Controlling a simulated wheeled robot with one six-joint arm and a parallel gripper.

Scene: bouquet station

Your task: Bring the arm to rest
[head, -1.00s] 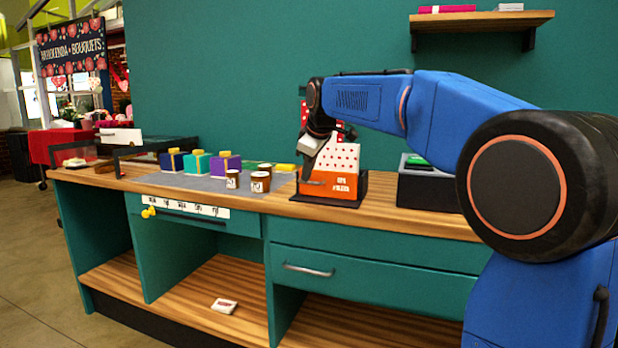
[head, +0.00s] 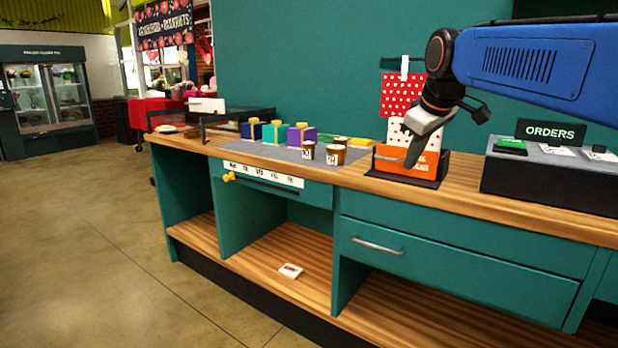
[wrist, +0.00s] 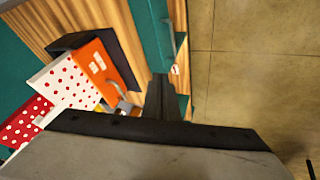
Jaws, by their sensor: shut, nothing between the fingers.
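My blue arm reaches in from the right in the head view, with my gripper (head: 414,152) pointing down in front of the orange holder (head: 410,163). The gripper is shut and empty. In the wrist view its dark fingers (wrist: 162,100) are together, with the orange holder (wrist: 103,72) to their left. White paper with red dots (wrist: 65,80) stands in the holder. From these views I cannot tell whether the fingers touch the holder.
The wooden counter (head: 465,185) holds blue, teal and purple boxes (head: 301,134), brown cups (head: 335,154) and an ORDERS station (head: 545,175). A red dotted sheet (head: 401,95) hangs behind. A small white box (head: 290,271) lies on the lower shelf. Open floor (head: 110,240) lies left.

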